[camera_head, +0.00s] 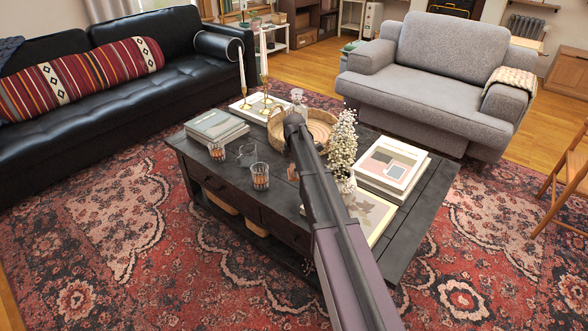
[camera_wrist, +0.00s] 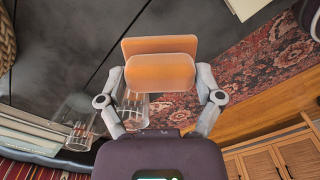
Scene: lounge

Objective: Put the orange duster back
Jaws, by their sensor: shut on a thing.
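In the wrist view the orange duster (camera_wrist: 160,73) is a soft-looking orange piece with two flat rounded layers. My gripper (camera_wrist: 163,78) is shut on it, with one finger at each side. The dark coffee table (camera_wrist: 60,45) lies behind the duster in that view, and I cannot tell the exact height above it. In the head view my arm reaches over the coffee table (camera_head: 275,215).
Glasses (camera_head: 260,176) stand left of my arm, near books (camera_head: 213,126). A round woven tray (camera_head: 320,128), candlesticks (camera_head: 264,88), a flower vase (camera_head: 345,183) and more books (camera_head: 393,165) crowd the table. A black sofa (camera_head: 120,90) and grey armchair (camera_head: 440,80) flank it.

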